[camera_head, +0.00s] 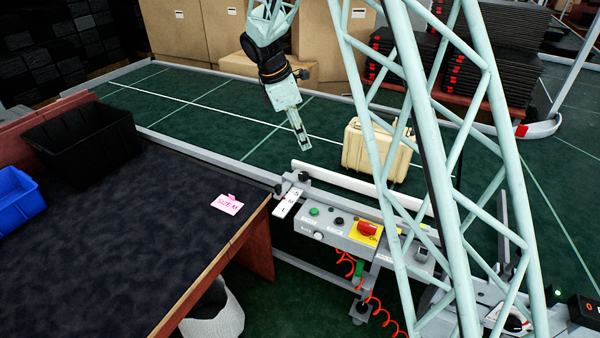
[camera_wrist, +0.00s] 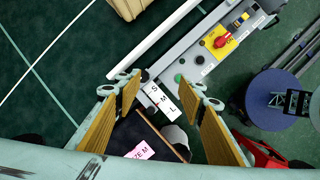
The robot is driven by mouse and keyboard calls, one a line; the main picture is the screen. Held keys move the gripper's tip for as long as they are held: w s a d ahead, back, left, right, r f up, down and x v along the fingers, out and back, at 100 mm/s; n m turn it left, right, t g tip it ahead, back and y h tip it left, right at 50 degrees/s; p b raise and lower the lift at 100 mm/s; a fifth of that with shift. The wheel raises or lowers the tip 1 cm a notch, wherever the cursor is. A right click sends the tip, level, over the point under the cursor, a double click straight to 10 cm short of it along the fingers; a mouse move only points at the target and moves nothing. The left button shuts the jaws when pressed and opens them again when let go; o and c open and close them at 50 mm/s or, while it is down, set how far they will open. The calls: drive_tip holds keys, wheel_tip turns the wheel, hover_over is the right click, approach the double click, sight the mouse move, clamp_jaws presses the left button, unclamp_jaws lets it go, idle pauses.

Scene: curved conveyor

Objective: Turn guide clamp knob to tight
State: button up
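My gripper (camera_head: 303,146) hangs above the conveyor's near edge. In the wrist view my gripper (camera_wrist: 163,88) has its two yellow-padded fingers wide apart with nothing between the tips. Below it is a white size plate (camera_wrist: 161,101) marked S, M, L, which also shows in the head view (camera_head: 288,203). A small dark clamp knob (camera_head: 304,176) sits at the top end of this plate, by the left end of the white guide rail (camera_head: 330,183). The guide rail (camera_wrist: 160,42) also shows in the wrist view. The knob's setting is too small to read.
A grey control box (camera_head: 330,232) with a red knob on yellow stands right of the plate. A tan case (camera_head: 365,150) sits on the green conveyor (camera_head: 225,120). A dark table (camera_head: 120,240) with a pink "SIZE M" note (camera_head: 228,205) is at left.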

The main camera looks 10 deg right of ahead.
sight(303, 174)
drive_tip(key=w+a+f+n, duration=0.3)
drive_tip(key=w+f, duration=0.3)
drive_tip(key=f, duration=0.3)
drive_tip(key=shift+a+h, duration=0.2)
drive_tip(key=shift+h, duration=0.1)
drive_tip(key=shift+f, duration=0.2)
drive_tip(key=shift+b+x, duration=0.65)
drive_tip(key=shift+x, duration=6.2)
drive_tip(key=shift+s, duration=0.1)
drive_tip(key=c, duration=0.9)
